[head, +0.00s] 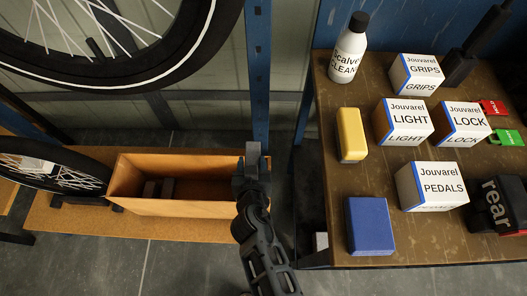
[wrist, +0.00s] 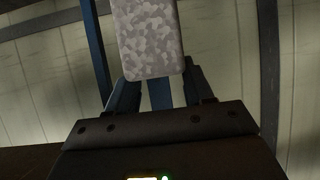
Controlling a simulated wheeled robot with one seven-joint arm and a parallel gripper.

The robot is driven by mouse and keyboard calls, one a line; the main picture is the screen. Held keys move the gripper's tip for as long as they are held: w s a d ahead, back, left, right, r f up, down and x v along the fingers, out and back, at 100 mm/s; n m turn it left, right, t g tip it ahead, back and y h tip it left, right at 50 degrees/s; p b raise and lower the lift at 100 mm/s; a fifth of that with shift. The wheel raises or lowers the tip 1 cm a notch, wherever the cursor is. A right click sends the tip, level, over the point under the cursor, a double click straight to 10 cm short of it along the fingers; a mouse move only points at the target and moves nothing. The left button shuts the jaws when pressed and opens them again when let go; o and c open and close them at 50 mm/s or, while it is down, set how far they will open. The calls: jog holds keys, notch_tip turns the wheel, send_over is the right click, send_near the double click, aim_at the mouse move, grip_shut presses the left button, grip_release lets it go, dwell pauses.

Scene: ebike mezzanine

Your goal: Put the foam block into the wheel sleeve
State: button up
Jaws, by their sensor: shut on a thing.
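My gripper (head: 252,172) is shut on a grey speckled block, the foam block (wrist: 149,38), which sticks out beyond the fingers. In the head view the block (head: 252,152) shows small and grey at the gripper's tip, just right of an open tan box. This open-topped box (head: 170,208), likely the wheel sleeve, stands on a low wooden shelf with small dark pieces inside. The block is apart from the box, near its right end. No label shows on the box.
A wooden table (head: 345,98) at right holds a bottle (head: 348,48), a yellow block (head: 351,135), a blue block (head: 370,226) and several white labelled boxes. A bicycle wheel (head: 55,172) stands left of the tan box; a larger one (head: 190,52) hangs above. A blue post (head: 257,80) rises behind my gripper.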

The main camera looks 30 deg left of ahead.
jog(key=shift+f+b, duration=3.45)
jog(key=shift+f, duration=0.6)
jog(key=o, duration=1.1)
jog(key=v, duration=0.8)
jog(key=shift+p, duration=0.45)
